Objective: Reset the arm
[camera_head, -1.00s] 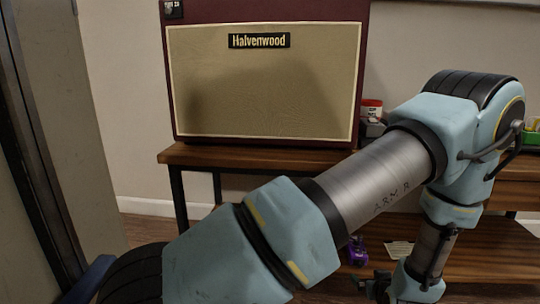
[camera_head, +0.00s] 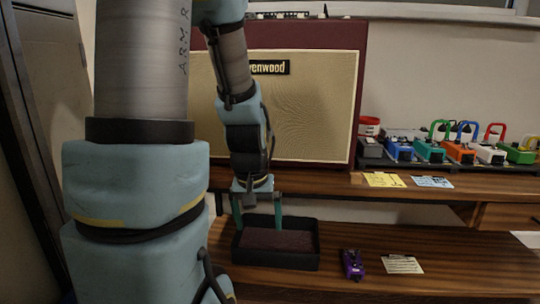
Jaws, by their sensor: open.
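My blue and grey arm fills the left of the view and reaches up, then down to my gripper (camera_head: 258,218). The gripper points down with its two teal fingers spread apart and nothing seen between them. It is at a black open tray (camera_head: 276,261) on the lower wooden shelf, with the fingertips at or just over the tray's back part. The tray has a dark reddish-brown bottom or lining. I cannot tell whether the fingers touch the tray.
A maroon amplifier (camera_head: 300,120) stands on the upper bench, close behind the arm. Several coloured pedals (camera_head: 432,150), a red-and-white tub (camera_head: 368,127), a yellow note (camera_head: 384,180) and a blue note (camera_head: 432,182) are right of it. A purple pedal (camera_head: 352,264) and pale card (camera_head: 402,264) lie on the lower shelf.

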